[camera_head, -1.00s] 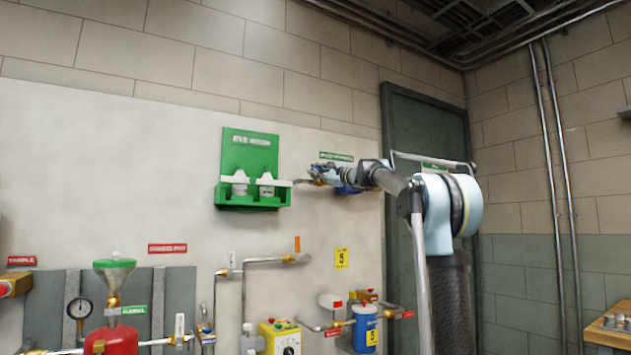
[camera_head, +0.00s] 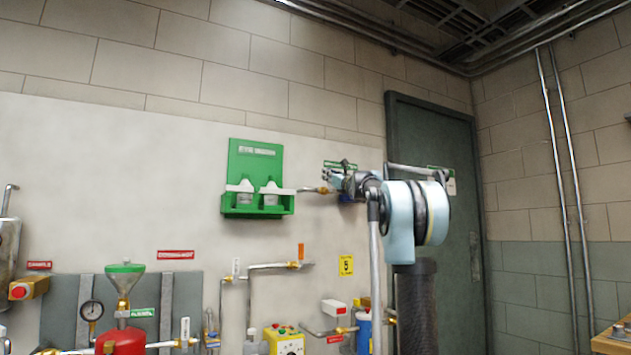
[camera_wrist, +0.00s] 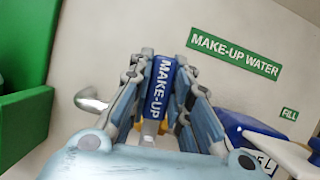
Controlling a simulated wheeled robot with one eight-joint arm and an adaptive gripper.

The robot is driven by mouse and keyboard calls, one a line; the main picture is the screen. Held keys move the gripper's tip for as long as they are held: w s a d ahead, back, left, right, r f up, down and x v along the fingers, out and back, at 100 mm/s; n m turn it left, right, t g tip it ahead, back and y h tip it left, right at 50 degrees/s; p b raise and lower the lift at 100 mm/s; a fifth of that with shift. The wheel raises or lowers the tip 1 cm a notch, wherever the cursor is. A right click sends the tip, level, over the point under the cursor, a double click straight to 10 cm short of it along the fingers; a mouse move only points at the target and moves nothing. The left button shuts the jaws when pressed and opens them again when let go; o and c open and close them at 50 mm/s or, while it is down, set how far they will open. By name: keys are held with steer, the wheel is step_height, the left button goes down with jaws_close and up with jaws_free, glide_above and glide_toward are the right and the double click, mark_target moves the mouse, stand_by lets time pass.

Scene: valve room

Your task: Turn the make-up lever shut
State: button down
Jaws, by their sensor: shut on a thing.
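The make-up lever shows in the wrist view as a blue handle (camera_wrist: 160,87) with white "MAKE-UP" lettering. It stands nearly upright in that picture, between the two fingers of my gripper (camera_wrist: 158,90), which are shut on it. A green "MAKE-UP WATER" label (camera_wrist: 235,52) is on the wall behind. In the head view my gripper (camera_head: 332,176) is up at the wall, at the end of a pipe (camera_head: 310,190) with a brass fitting. There the lever is hidden by my gripper and arm.
A green wall holder (camera_head: 257,205) with two white-topped containers is just left of my gripper. A dark green door (camera_head: 455,180) stands behind my arm. Pipes and a yellow box (camera_head: 284,341) are lower down.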

steer(key=shift+w+d+m+t+h, duration=0.15)
steer(key=shift+d+m+t+h, duration=0.2)
steer(key=shift+m+h, duration=0.35)
steer(key=shift+m, duration=0.3)
steer(key=c, duration=1.5)
jaws_free()
steer(key=shift+w, duration=0.1)
steer(key=shift+o, duration=0.2)
steer(key=v, duration=1.2)
steer(key=shift+d+f, duration=0.1)
